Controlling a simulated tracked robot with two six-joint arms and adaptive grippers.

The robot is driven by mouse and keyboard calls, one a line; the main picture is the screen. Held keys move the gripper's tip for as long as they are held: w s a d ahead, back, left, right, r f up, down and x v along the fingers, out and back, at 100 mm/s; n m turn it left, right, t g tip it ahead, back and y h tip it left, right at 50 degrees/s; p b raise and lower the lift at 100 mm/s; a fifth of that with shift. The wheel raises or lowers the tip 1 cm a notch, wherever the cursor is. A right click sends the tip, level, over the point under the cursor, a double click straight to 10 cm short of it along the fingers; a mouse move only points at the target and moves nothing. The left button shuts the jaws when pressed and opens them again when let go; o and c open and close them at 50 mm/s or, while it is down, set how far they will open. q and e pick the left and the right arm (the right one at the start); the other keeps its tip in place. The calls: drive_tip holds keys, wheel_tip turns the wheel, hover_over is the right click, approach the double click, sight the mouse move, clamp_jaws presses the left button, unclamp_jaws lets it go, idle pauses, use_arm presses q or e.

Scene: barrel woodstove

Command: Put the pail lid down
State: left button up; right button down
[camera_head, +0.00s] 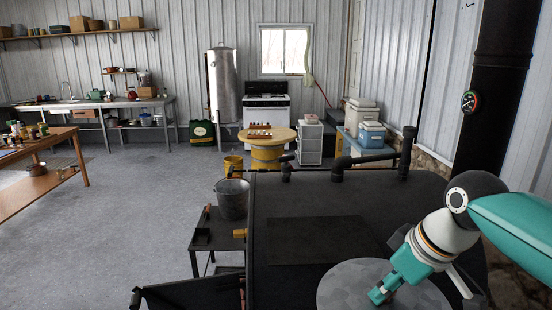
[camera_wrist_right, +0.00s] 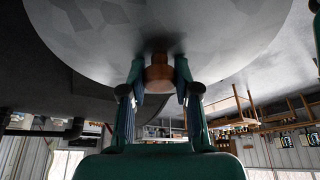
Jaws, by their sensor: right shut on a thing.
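The pail lid (camera_head: 345,283) is a wide grey galvanized disc at the bottom of the head view, in front of the dark stove top. My right gripper (camera_head: 380,293) is shut on its wooden knob. In the right wrist view the knob (camera_wrist_right: 159,72) sits between the two fingers, with the disc (camera_wrist_right: 90,35) spreading beyond them. I cannot tell from the frames whether the lid touches the stove. A grey metal pail (camera_head: 232,200) stands upright on a small dark side stand, left of the stove. My left gripper is out of view.
The black barrel stove (camera_head: 385,195) fills the lower middle, with a pipe rail at its back and a stovepipe (camera_head: 497,90) at right. The dark side stand (camera_head: 215,232) also holds small tools. A round yellow table (camera_head: 268,148) stands behind. Open floor lies left.

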drive_tip(key=w+d+f+m+h, duration=0.1)
drive_tip(key=d+f+m, duration=0.15)
drive_tip(key=f, duration=0.85)
drive_tip(key=w+d+f+m+h, duration=0.1)
drive_tip(key=d+f+m, duration=0.15)
drive_tip(key=f, duration=0.95)
drive_tip(key=w+a+f+m, duration=0.2)
drive_tip(key=w+a+f, duration=0.1)
drive_tip(key=a, duration=0.1)
drive_tip(key=s+f, duration=0.4)
drive_tip(key=shift+f+t+h, duration=0.25)
drive_tip(key=shift+t+h, duration=0.05)
drive_tip(key=shift+h, duration=0.1)
